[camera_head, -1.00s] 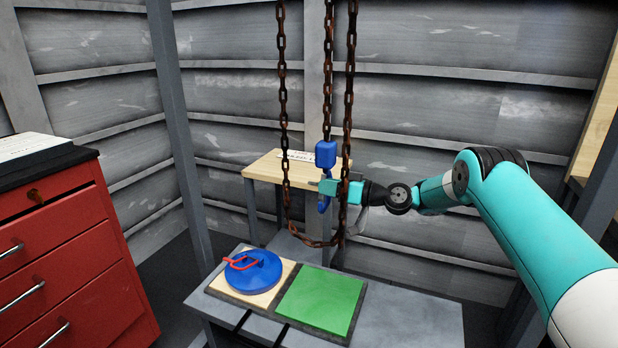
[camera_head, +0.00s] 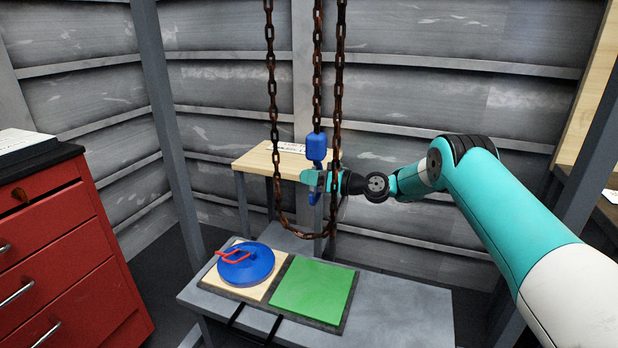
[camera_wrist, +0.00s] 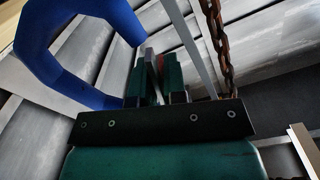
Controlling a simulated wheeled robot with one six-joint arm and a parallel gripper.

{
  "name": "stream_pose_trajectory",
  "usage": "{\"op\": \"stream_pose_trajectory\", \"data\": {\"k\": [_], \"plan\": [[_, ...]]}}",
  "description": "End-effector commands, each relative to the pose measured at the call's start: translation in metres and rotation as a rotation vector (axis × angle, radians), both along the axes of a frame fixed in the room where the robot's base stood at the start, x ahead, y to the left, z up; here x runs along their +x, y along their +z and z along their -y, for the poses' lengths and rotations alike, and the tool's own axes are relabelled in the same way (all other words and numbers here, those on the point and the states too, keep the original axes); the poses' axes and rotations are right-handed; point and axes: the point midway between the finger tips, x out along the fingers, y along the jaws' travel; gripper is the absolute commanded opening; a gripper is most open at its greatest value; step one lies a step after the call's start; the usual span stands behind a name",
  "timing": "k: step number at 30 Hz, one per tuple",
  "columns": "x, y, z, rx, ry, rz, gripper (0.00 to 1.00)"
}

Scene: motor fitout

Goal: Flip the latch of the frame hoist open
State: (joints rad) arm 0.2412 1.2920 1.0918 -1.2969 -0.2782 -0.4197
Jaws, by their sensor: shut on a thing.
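The frame hoist's blue hook block (camera_head: 316,147) hangs on a rusty chain (camera_head: 317,70) in the head view. Its blue hook (camera_head: 313,198) is partly hidden behind my gripper (camera_head: 313,177). The wrist view shows the curved blue hook (camera_wrist: 45,45) large at the left. My gripper (camera_wrist: 160,85) there has its green fingers close together beside the hook's open end. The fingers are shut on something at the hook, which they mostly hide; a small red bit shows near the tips. The latch itself is not clearly visible.
A looped chain (camera_head: 273,120) hangs around the hook, close to my wrist. Below, a grey bench (camera_head: 400,310) holds a blue disc with a red handle (camera_head: 246,264) and a green plate (camera_head: 312,288). A wooden table (camera_head: 255,160) stands behind; a red cabinet (camera_head: 60,255) stands left.

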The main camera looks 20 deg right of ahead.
Motion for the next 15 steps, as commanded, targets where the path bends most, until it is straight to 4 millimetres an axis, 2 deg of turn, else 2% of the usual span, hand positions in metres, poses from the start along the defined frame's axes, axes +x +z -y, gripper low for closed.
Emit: {"op": "stream_pose_trajectory", "data": {"k": [7,15], "plan": [[-0.0011,0.0010,-0.0019,0.047,-0.002,-0.064,0.00],[-0.0050,0.0039,-0.0056,0.156,0.000,-0.213,0.00]]}}
